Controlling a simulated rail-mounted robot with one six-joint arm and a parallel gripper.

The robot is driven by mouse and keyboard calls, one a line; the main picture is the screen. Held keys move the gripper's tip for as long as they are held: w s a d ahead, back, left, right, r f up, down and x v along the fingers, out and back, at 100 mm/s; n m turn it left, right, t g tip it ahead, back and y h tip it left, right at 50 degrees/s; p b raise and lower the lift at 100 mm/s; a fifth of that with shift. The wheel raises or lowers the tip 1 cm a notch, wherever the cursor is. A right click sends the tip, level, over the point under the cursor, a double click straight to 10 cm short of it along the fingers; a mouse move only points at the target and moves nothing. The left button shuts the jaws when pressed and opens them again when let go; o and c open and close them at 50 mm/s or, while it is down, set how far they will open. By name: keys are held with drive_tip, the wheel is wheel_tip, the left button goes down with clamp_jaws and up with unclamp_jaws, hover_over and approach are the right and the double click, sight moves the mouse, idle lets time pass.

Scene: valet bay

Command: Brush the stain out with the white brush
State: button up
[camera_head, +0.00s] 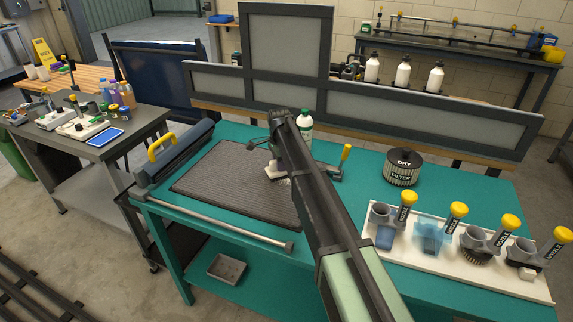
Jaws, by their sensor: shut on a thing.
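My gripper (283,145) is over the right part of the dark ribbed mat (215,185) on the teal bench. It is shut on a tool with a white lower end (275,171), which looks like the white brush. This white end is low over the mat or touching it; I cannot tell which. My fingers and forearm hide most of the tool and part of the mat. I see no clear stain on the bare mat.
A white rack (400,252) at the right holds several yellow-capped tools. A black filter can (402,168), a green-capped bottle (304,126) and a yellow-tipped lever (346,153) stand near my arm. A yellow-handled bar (180,158) edges the mat's left; a grey rail (215,226) runs in front.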

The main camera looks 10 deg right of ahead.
drive_tip(key=shift+w+a, duration=0.55)
drive_tip(key=shift+a, duration=0.35)
drive_tip(key=shift+w+a, duration=0.55)
drive_tip(key=shift+a, duration=0.35)
drive_tip(key=shift+s+d, duration=0.1)
drive_tip(key=shift+s+d, duration=0.95)
drive_tip(key=shift+d, duration=0.7)
drive_tip(key=shift+s+d, duration=1)
drive_tip(key=shift+d, duration=0.65)
drive_tip(key=shift+s+d, duration=0.95)
drive_tip(key=shift+d, duration=0.7)
wheel_tip(320, 180, up, 6)
drive_tip(key=p, duration=0.6)
drive_tip(key=shift+a, duration=0.1)
